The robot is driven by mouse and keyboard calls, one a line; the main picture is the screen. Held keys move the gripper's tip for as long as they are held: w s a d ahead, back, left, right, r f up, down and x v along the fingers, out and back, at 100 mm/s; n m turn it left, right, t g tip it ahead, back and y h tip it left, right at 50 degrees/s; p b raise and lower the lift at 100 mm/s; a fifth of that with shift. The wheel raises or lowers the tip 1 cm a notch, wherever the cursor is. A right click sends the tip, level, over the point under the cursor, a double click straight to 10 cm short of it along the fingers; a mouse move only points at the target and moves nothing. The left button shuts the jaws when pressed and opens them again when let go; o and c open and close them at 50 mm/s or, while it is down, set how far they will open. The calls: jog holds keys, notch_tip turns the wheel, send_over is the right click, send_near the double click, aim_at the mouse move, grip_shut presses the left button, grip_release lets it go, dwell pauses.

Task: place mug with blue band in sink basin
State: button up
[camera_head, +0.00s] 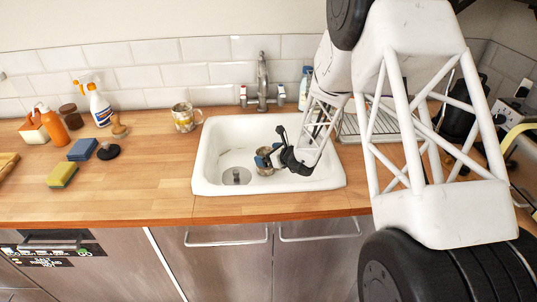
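A mug with a blue band (264,161) is inside the white sink basin (208,166), right of the drain. It looks tilted or on its side, and its right part is hidden behind my gripper. My gripper (284,152) reaches down into the basin from the right. Its black fingers are right beside the mug, at its right edge. The view is too small to tell whether they are closed on the mug or spread apart next to it.
Another patterned mug (184,117) stands on the wooden counter left of the sink. The faucet (262,85) rises behind the basin. Spray bottle (98,104), orange bottle (71,116) and sponges (62,174) are at left. A dish rack (378,127) is right of the sink.

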jog(key=shift+r, duration=0.2)
jog(key=shift+v, duration=1.95)
jog(key=shift+s, duration=0.1)
jog(key=s+a+r+n+g, duration=0.2)
jog(key=s+r+n+g, duration=0.5)
jog(key=s+r+n, duration=1.1)
jog(key=s+d+r+n+h, duration=0.3)
jog(key=s+d, duration=0.1)
jog(key=s, duration=0.5)
jog(key=s+d+r+n+h, duration=0.3)
jog(key=s+d, duration=0.1)
jog(key=s, duration=0.6)
jog(key=s+d+r+n+h, duration=0.2)
jog(key=s+d+r+h, duration=0.1)
jog(key=s, duration=0.6)
jog(key=shift+s+d+r+n+h, duration=0.3)
jog(key=shift+s+d+r+n, duration=0.05)
jog(key=shift+s+d+n, duration=0.1)
